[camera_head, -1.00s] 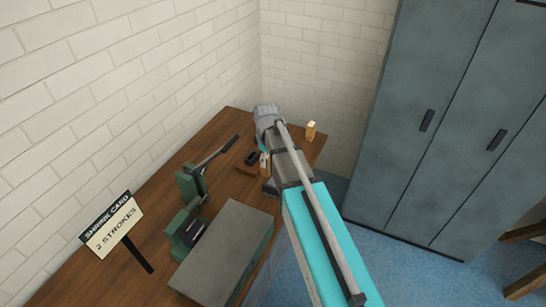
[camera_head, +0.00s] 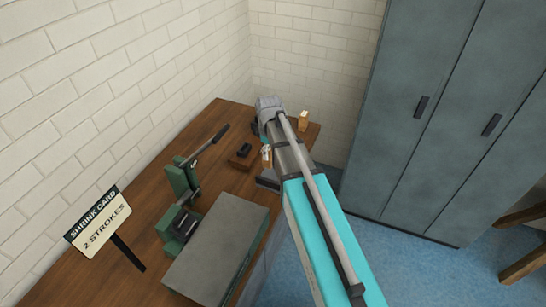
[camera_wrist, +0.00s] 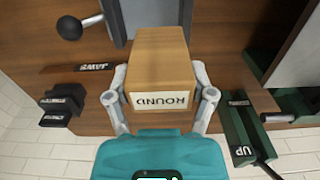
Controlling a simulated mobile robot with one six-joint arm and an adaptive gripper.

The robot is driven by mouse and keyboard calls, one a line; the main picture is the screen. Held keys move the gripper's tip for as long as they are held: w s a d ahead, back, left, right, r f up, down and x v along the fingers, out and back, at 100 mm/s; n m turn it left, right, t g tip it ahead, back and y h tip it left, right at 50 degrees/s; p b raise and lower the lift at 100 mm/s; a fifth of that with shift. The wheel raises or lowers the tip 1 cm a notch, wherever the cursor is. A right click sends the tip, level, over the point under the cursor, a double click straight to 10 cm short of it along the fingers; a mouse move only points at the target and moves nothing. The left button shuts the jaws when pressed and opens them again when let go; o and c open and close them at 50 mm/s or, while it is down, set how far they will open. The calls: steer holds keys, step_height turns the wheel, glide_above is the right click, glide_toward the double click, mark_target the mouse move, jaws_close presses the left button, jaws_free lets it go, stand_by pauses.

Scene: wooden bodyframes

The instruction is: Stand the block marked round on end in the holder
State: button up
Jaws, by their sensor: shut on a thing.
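In the head view, a small pale block (camera_head: 266,155) shows beside my arm and looks like the held one; most of my gripper is hidden behind the arm there. I cannot pick out the holder for certain.
A second wooden block (camera_head: 303,119) stands at the table's far corner. A dark piece (camera_head: 243,150) sits on the wooden table (camera_head: 205,125). A green lever press (camera_head: 182,190), a grey slab (camera_head: 215,250) and a "SHRINK CARD 2 STROKES" sign (camera_head: 98,217) stand nearer. Grey cabinets are at right.

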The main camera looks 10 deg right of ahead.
steer(key=shift+d+f+b, duration=0.3)
steer(key=shift+d+f, duration=0.4)
steer(key=shift+d, duration=0.2)
steer(key=shift+f, duration=0.15)
steer(key=shift+f+b, duration=3.05)
steer(key=shift+b, duration=0.15)
steer(key=shift+f, duration=0.2)
steer(key=o, duration=1.1)
steer(key=shift+o, duration=0.2)
steer(key=shift+r, duration=0.1)
steer(key=shift+r+p, duration=3.3)
steer(key=shift+r, duration=0.15)
